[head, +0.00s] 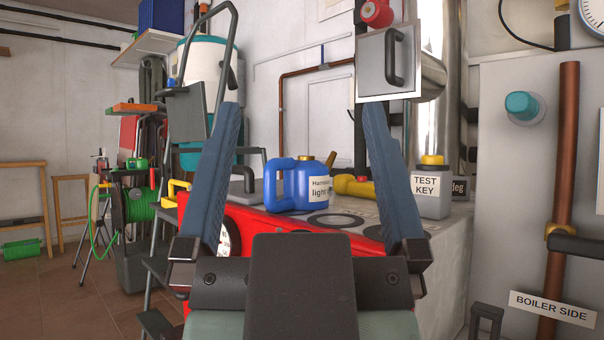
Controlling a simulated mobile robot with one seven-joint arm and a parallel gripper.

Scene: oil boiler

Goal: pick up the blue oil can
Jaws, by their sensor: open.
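The blue oil can (289,189) has a side handle, a brass-coloured cap and a white label, partly readable. It stands upright on top of the boiler (450,236), left of the middle of the picture. My gripper (302,108) is in the foreground, its two long blue fingers spread wide and pointing up and away. In the picture the can shows between the fingers, with nothing held. The can looks farther off than the fingers, and I see no contact.
A yellow torch-like object (354,188) lies right behind the can. A grey bottle labelled TEST KEY (431,192) stands to the right. A copper pipe (562,170) runs vertically at far right. A stepladder (203,110) and green hose reel (137,204) are at left.

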